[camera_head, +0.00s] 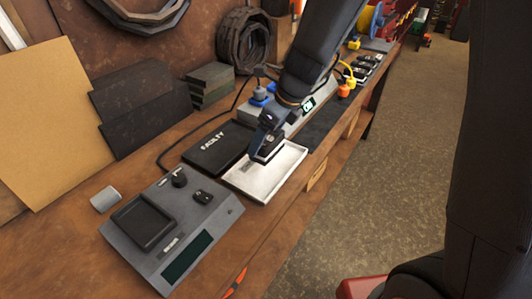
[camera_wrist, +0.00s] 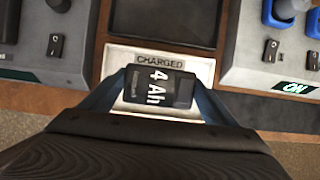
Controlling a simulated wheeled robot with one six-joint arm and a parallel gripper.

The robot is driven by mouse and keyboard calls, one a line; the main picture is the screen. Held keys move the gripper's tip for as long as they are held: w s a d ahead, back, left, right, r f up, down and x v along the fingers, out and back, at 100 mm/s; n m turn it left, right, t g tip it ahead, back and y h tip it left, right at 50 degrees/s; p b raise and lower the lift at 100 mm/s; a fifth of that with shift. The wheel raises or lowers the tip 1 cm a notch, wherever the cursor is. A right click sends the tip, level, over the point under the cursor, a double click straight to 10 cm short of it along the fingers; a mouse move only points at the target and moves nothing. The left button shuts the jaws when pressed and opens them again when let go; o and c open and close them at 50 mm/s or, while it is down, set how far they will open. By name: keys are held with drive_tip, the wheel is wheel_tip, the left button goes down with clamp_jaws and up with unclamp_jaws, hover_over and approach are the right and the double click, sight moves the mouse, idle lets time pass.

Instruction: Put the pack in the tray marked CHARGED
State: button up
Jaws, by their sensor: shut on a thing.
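The white tray (camera_head: 240,182) lies on the bench. In the wrist view its label reads CHARGED, and its pale floor (camera_wrist: 205,70) shows around the pack. My gripper (camera_head: 268,143) is shut on a black pack (camera_head: 266,151), with a finger on each side. The pack (camera_wrist: 158,88), marked 4 Ah, shows between the fingers of my gripper (camera_wrist: 160,98) in the wrist view. It is over the tray area; I cannot tell whether it touches the tray floor. My gripper and wrist hide part of the tray.
A black tray marked FAULTY (camera_head: 215,148) sits beside the white tray. A grey tester (camera_head: 180,235) stands nearer, at the left. A grey unit with a lit ON display (camera_head: 308,105) and blue plugs stands behind. The bench's front edge runs along the right.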

drive_tip(key=shift+f+b, duration=0.75)
drive_tip(key=shift+f, duration=1.9)
drive_tip(key=shift+f, duration=0.1)
drive_tip(key=shift+f, duration=0.1)
drive_tip(key=o, duration=1.6)
drive_tip(key=shift+c, duration=0.2)
